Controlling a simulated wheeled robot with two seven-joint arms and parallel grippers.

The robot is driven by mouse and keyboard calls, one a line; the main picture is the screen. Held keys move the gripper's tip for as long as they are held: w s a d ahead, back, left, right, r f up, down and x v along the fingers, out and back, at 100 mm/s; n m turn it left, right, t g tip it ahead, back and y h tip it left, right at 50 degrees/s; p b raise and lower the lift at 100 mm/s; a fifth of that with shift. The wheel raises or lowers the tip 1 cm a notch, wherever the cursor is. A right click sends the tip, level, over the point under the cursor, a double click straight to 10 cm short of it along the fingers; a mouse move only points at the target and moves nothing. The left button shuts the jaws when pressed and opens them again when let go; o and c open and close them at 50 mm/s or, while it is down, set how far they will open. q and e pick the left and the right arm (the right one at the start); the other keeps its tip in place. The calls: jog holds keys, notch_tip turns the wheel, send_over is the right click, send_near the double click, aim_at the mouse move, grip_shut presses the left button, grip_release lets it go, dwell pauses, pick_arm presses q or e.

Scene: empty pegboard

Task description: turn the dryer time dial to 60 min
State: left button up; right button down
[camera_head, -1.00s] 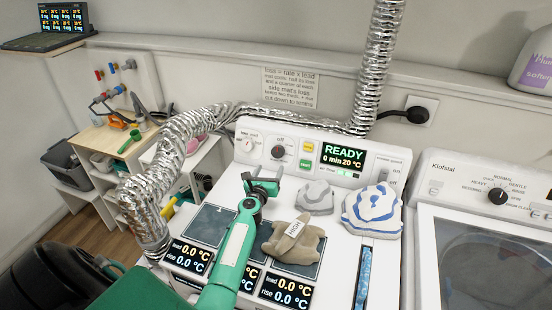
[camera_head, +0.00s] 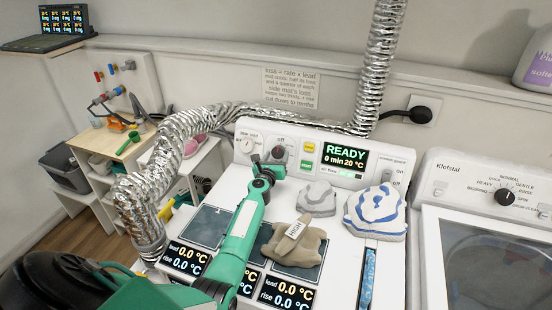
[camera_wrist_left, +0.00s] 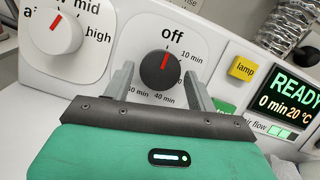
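The black dryer time dial (camera_head: 279,152) is on the white dryer panel. In the left wrist view the dial (camera_wrist_left: 164,69) has its red mark pointing up at "off"; "10 min" is printed to its right, and "40 min" and other labels below are partly covered by my gripper. My left gripper (camera_head: 268,167) is at the panel. In the wrist view its two grey fingers (camera_wrist_left: 159,76) are spread, one on each side of the dial's lower part. I cannot tell whether either finger touches it. My right gripper is not in view.
A white heat dial (camera_wrist_left: 62,34) sits left of the time dial; a yellow lamp button (camera_wrist_left: 243,68) and the READY display (camera_head: 345,156) are to its right. Cloths (camera_head: 375,214) and a tan folded garment (camera_head: 294,244) lie on the dryer top. A silver duct (camera_head: 180,150) curves at left.

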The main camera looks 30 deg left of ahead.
pick_arm(q)
jog(key=c, duration=0.7)
